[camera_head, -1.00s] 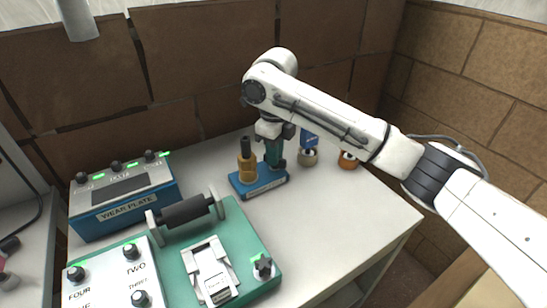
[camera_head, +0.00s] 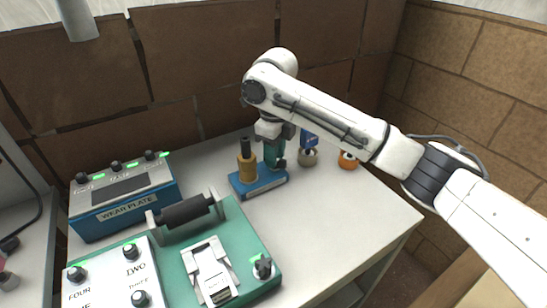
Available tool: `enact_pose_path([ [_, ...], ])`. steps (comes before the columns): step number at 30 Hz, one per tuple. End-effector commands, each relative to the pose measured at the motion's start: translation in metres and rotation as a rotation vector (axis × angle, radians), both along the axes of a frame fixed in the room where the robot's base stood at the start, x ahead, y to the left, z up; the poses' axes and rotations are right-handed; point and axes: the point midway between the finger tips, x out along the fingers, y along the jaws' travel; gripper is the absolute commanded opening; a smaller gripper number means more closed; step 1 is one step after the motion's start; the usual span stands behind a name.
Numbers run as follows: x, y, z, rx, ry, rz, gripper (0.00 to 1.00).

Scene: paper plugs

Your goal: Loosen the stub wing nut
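A blue block (camera_head: 262,183) on the table carries a brass-coloured post with a dark top (camera_head: 246,164) at its left. At its right, a teal upright part (camera_head: 273,154) stands under my gripper. My gripper (camera_head: 276,150) points down over that right side, at the end of the white arm. Its fingers are small and partly hidden, so I cannot tell whether they are open or closed on anything. I cannot make out a wing nut clearly; one may be hidden at the gripper.
A blue box labelled "WEAR PLATE" (camera_head: 128,209) stands at the left. A green fixture with a dark roller (camera_head: 187,211) and a white knob panel (camera_head: 112,280) are in front. Blue-topped (camera_head: 308,151) and orange (camera_head: 348,160) items stand right of the block. The table's right front is clear.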

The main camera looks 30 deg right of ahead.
Motion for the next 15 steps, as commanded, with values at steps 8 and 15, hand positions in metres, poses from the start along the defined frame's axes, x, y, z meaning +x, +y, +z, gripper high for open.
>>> enact_pose_path([
  [8,0.0,0.0,0.0,0.0,0.0,0.0,0.32],
  [15,0.0,0.0,0.011,0.0,0.0,0.0,0.32],
])
